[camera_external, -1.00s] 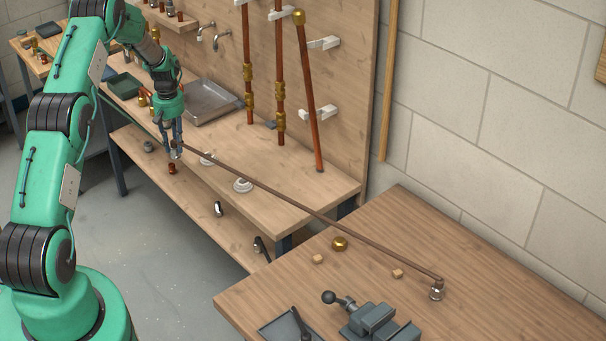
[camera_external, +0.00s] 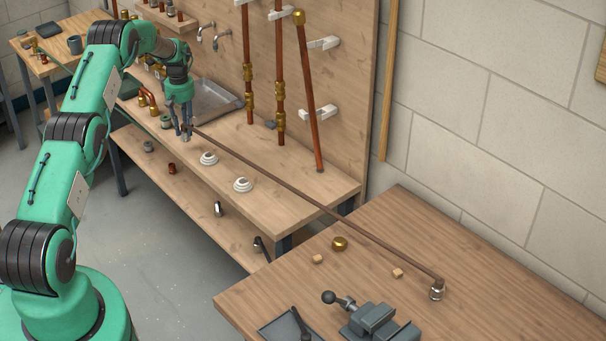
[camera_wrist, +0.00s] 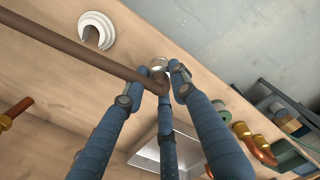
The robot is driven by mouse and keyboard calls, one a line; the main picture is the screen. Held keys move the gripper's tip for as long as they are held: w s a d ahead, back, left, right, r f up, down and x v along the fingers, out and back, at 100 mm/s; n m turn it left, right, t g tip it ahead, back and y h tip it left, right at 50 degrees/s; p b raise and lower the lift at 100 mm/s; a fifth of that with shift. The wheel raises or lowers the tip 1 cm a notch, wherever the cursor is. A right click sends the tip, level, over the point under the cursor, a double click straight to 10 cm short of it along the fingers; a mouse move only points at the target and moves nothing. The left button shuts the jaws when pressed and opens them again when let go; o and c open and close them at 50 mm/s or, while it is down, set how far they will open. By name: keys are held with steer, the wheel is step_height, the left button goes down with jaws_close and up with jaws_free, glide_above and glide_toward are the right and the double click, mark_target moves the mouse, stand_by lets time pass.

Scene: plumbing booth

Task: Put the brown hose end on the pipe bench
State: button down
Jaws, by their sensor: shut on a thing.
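The brown hose (camera_external: 315,204) runs in a nearly straight line from my gripper to the metal fitting (camera_external: 437,290) at its other end on the near table. My gripper (camera_external: 186,130) points down and is shut on the brown hose end, over the front part of the pipe bench (camera_external: 285,190). In the wrist view, the fingers (camera_wrist: 160,84) close around the hose end (camera_wrist: 152,85), with a shiny metal fitting (camera_wrist: 158,64) at its tip. Whether that fitting touches the bench top I cannot tell.
White rings (camera_external: 208,158) (camera_external: 243,185) lie along the bench front, near the hose. A grey metal tray (camera_external: 212,101) sits behind my gripper. Copper pipes (camera_external: 280,90) stand against the back panel. A vise (camera_external: 372,322) and brass nut (camera_external: 339,243) are on the near table.

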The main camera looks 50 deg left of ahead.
steer(key=shift+w+a, duration=0.3)
steer(key=shift+f, duration=0.1)
steer(key=shift+f, duration=1.65)
steer(key=shift+f, duration=0.2)
steer(key=c, duration=1.4)
jaws_free()
steer(key=shift+r, duration=0.2)
steer(key=shift+r, duration=6)
